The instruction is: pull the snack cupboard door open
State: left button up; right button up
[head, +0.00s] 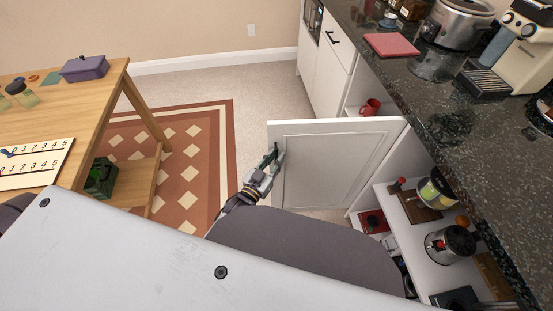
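The white snack cupboard door (330,165) stands swung out wide from the counter front, roughly at a right angle to it. Its free edge is at the left and its hinge side at the right. My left gripper (272,158) is at the door's free edge, with its fingers closed around the dark handle (277,149); the fine contact is small in view. The open cupboard (385,200) shows shelves holding jars and boxes. My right gripper is not in view.
A dark stone counter (410,85) runs along the right with a slow cooker (461,22) and a coffee machine (525,45) on it. A red mug (370,107) sits in an open shelf beyond the door. A wooden table (85,105) stands left; patterned rug (190,150) and floor are clear between.

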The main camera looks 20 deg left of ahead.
pick_arm(q)
jog(key=shift+o, duration=0.5)
jog(key=shift+d, duration=0.1)
jog(key=v, duration=1.2)
dwell(0.4)
dwell(0.6)
